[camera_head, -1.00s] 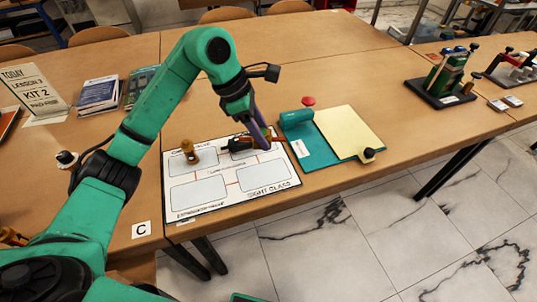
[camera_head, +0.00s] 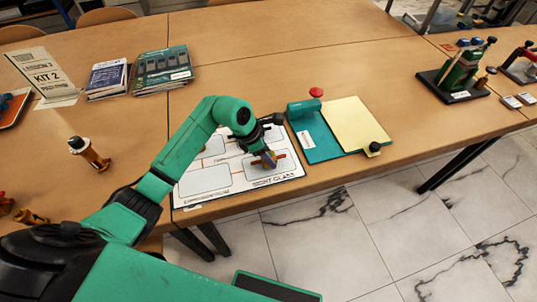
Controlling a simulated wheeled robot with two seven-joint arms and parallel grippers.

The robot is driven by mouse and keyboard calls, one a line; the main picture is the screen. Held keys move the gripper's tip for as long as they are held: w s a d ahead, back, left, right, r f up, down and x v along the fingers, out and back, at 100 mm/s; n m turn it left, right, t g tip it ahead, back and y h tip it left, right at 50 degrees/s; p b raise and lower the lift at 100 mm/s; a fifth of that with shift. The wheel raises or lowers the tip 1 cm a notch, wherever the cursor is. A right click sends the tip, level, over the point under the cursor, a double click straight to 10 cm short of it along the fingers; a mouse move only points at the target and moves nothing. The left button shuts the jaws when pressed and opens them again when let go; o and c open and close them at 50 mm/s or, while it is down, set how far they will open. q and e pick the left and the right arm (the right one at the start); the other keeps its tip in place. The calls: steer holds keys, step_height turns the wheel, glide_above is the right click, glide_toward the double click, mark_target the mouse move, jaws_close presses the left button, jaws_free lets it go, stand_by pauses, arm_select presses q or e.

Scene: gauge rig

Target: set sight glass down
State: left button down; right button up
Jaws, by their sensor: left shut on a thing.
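My left gripper (camera_head: 268,162) is shut on the sight glass (camera_head: 283,157), of which only small reddish-brown ends show beside the fingers. The gripper points down at the white printed board (camera_head: 205,181), over its front right box, just above the printed words SIGHT GLASS. The sight glass is low over the board or touching it; I cannot tell which. My left arm hides much of the board's left and back boxes. My right gripper is not in view.
A teal board with a yellow sheet (camera_head: 355,125) lies right of the white board, a red button (camera_head: 316,92) behind it. A brass fitting (camera_head: 95,155) lies at left. A black stand (camera_head: 452,85) is far right.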

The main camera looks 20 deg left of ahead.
arm_select(q)
steer(key=shift+f, duration=0.5)
steer(key=shift+c, duration=1.6)
jaws_free()
steer(key=shift+r, duration=0.2)
steer(key=b+v, duration=0.1)
steer(key=v, duration=1.1)
